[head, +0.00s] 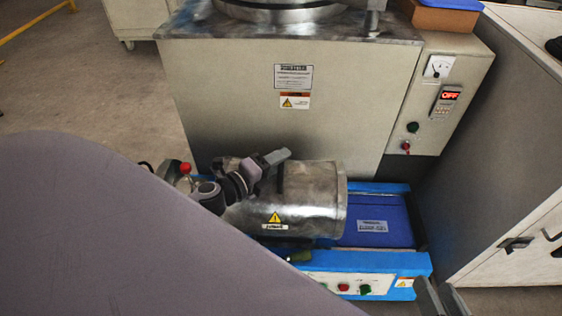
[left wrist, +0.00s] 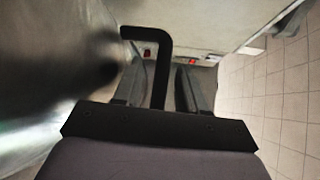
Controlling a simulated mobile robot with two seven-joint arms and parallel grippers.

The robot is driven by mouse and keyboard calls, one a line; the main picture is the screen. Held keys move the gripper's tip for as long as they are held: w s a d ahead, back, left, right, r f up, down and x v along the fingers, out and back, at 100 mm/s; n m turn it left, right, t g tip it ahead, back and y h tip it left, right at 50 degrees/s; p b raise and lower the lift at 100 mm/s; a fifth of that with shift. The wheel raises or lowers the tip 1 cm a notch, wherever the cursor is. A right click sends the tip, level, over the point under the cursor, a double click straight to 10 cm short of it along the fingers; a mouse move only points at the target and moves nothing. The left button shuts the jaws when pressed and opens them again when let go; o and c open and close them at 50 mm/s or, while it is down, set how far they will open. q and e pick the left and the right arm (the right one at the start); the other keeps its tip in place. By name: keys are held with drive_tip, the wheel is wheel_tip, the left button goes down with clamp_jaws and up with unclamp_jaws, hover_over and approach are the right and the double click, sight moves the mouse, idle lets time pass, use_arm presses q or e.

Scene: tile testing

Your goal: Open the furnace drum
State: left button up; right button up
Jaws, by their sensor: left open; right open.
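The furnace drum (head: 310,200) is a silver metal cylinder with a yellow warning label, lying on its side on a blue base. My left gripper (head: 264,163) is at the drum's upper left side, its fingers open. In the left wrist view, a black bent bar, apparently a handle (left wrist: 161,65), stands between the two open fingers (left wrist: 163,90). I cannot tell whether they touch it. Blurred metal, apparently the drum, fills the left of that view. My right gripper (head: 443,298) is open and empty at the bottom edge, right of the blue base; only its fingertips show.
A large beige machine (head: 330,130) with a control panel (head: 430,110) stands behind the drum. The blue base (head: 385,222) has buttons on its front. A light cabinet (head: 520,230) with black handles is at the right. My own arm covers the lower left.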

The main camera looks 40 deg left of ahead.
use_arm(q)
drive_tip(key=shift+w+d, duration=0.1)
drive_tip(key=shift+w, duration=0.35)
use_arm(e)
drive_tip(key=shift+w+r, duration=0.1)
use_arm(q)
clamp_jaws()
drive_tip(key=shift+d, duration=0.1)
